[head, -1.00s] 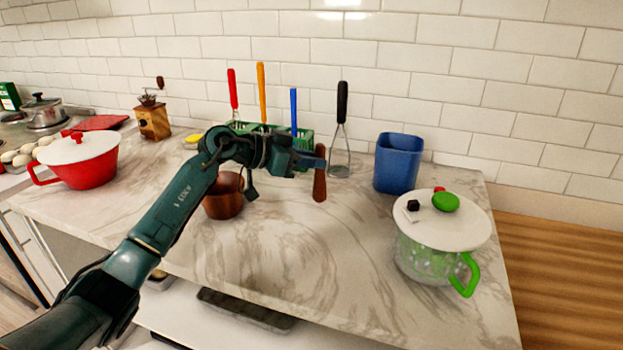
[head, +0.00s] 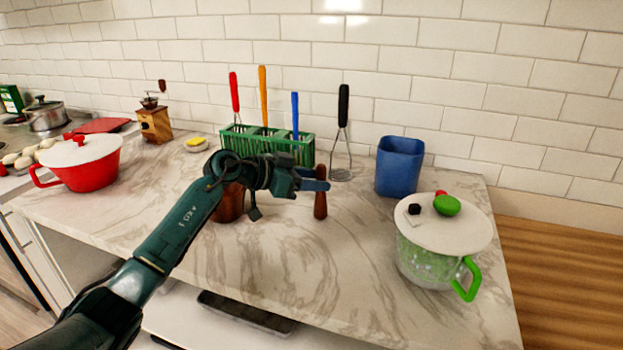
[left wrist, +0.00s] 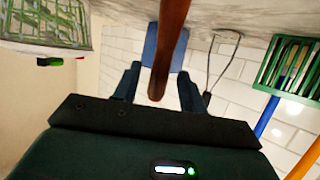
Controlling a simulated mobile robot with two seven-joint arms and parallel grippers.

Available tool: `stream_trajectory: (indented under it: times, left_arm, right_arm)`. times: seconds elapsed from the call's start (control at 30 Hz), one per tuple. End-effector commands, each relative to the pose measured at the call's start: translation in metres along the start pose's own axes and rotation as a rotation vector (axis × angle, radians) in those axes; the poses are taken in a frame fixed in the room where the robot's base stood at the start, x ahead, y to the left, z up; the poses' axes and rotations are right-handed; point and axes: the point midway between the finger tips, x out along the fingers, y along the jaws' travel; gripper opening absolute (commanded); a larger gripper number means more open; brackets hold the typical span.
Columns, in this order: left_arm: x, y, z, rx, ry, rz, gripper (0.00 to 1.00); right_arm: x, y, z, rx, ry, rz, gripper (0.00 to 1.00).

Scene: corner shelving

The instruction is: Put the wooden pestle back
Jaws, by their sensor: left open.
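The wooden pestle (head: 321,205) is reddish brown and upright, with its lower end at or close to the marble counter. I cannot tell whether it touches. My left gripper (head: 318,180) is open around its upper part. In the left wrist view, the pestle (left wrist: 167,48) runs between the two spread fingers (left wrist: 158,88), with gaps at its sides. The brown wooden mortar (head: 230,203) stands on the counter to the left, partly hidden behind my left arm. My right gripper is not in view.
A blue container (head: 398,167) and a lidded glass pot (head: 430,255) stand right. A red pot (head: 90,172) is left. The front middle counter is clear.

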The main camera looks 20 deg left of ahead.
Motion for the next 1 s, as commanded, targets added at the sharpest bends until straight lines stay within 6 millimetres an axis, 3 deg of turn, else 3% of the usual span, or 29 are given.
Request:
stream_trajectory:
  times: [0.27,0.7,1.0]
  left_arm:
    - [-0.005,-0.001,-0.003,0.000,0.000,-0.002,0.42]
    - [-0.091,-0.001,-0.001,0.003,-0.004,-0.003,0.42]
    - [-0.120,0.000,-0.003,0.000,0.000,0.000,0.42]
  right_arm:
    - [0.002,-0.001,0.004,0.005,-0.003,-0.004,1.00]
    - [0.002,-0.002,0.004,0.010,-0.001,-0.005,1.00]
    - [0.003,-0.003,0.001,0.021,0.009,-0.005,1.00]
